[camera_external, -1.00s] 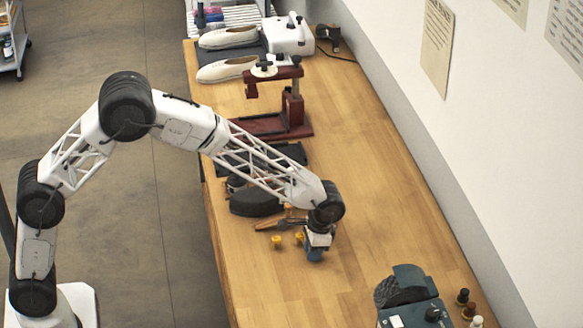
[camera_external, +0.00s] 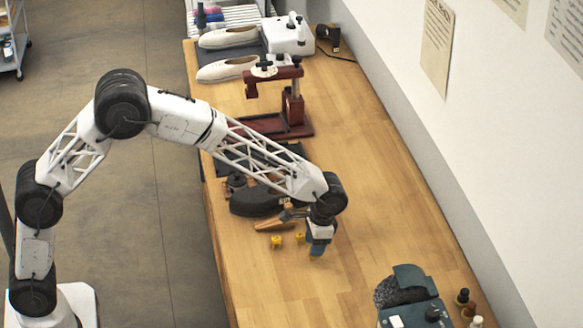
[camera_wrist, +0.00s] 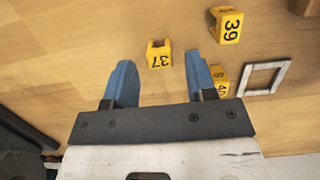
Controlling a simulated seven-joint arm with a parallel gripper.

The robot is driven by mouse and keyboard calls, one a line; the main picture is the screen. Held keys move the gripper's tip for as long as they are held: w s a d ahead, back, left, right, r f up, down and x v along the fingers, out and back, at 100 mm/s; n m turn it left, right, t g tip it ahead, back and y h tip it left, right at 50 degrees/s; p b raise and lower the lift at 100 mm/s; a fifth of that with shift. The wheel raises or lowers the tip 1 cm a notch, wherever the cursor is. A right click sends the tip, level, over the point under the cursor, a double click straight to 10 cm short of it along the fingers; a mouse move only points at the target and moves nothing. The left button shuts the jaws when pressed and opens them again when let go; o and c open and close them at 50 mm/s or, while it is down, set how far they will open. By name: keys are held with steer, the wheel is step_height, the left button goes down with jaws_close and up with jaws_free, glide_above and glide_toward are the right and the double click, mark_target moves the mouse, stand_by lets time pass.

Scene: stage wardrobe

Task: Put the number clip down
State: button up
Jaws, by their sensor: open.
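A yellow number clip marked 37 (camera_wrist: 159,60) sits on the wooden bench, between and just beyond my fingertips in the wrist view. My gripper (camera_wrist: 161,67) is open, with a blue finger on each side and a visible gap to the clip. A second yellow clip marked 39 (camera_wrist: 229,26) lies up and to the right. A third, marked 40 (camera_wrist: 222,76), is partly hidden behind the right finger.
A white square frame (camera_wrist: 247,85) lies right of the clips. A dark rounded object (camera_external: 255,201) and a brown wooden piece (camera_external: 270,226) are left of my gripper. A dark red press (camera_external: 292,108) stands further back. A green machine (camera_external: 408,308) is at front right. The bench's right middle is clear.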

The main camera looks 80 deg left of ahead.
step_height(320, 180, up, 9)
steer(key=w, duration=0.1)
steer(key=shift+w, duration=0.35)
stand_by(0.6)
steer(key=s+d+r+t, duration=0.1)
steer(key=s+r, duration=0.7)
steer(key=s, duration=0.6)
steer(key=s+d+r+t, duration=0.1)
steer(key=s+r, duration=0.7)
steer(key=s, duration=0.5)
steer(key=s+d+f+t, duration=0.1)
steer(key=s+f+t, duration=0.1)
steer(key=s, duration=2.6)
steer(key=shift+s+d+f+t, duration=0.2)
steer(key=shift+s+f+t, duration=0.15)
steer(key=shift+f, duration=0.2)
